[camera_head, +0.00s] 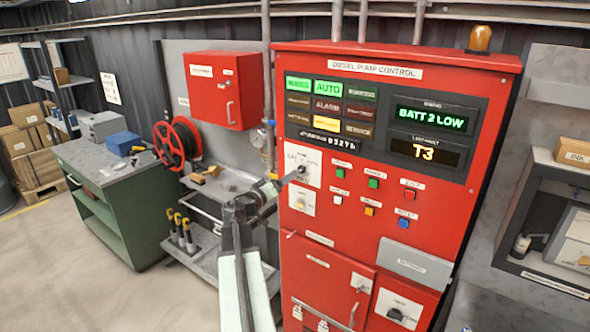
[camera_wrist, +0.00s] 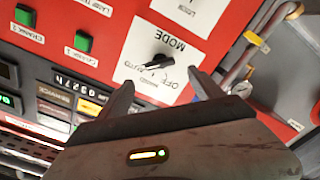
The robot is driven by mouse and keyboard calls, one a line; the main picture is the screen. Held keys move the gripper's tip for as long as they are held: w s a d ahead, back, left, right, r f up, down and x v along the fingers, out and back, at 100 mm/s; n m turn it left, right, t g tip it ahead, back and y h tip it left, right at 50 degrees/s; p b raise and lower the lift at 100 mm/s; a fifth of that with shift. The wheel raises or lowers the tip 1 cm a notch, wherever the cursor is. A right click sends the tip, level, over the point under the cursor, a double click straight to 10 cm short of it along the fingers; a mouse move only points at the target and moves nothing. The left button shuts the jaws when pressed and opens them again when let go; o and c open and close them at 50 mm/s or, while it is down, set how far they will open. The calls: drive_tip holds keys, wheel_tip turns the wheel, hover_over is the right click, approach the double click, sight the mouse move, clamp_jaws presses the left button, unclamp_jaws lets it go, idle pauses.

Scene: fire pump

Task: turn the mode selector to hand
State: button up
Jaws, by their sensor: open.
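The mode selector is a small black knob on a white plate marked MODE. In the head view the selector (camera_head: 301,170) sits on the red pump panel, left of the push buttons. In the wrist view the panel appears turned over, and the selector (camera_wrist: 156,62) lies just beyond and between my fingertips. OFF and AUTO labels show beside it; which mark the knob points to is unclear. My gripper (camera_head: 277,189) is open and empty, left of the selector and close to it. In the wrist view my gripper (camera_wrist: 160,80) has a finger on either side of the knob, with no clear contact.
Another white switch plate (camera_head: 301,203) is directly below. Coloured push buttons (camera_head: 373,183) are to the right. The AUTO tile (camera_head: 328,89) is lit green; displays read BATT 2 LOW and T3. A pipe (camera_head: 268,100) and a red hose reel (camera_head: 178,142) stand left.

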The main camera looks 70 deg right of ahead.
sight(300, 171)
drive_tip(key=x, duration=0.7)
drive_tip(key=shift+d, duration=0.35)
drive_tip(key=shift+a+f, duration=0.1)
drive_tip(key=c, duration=1.4)
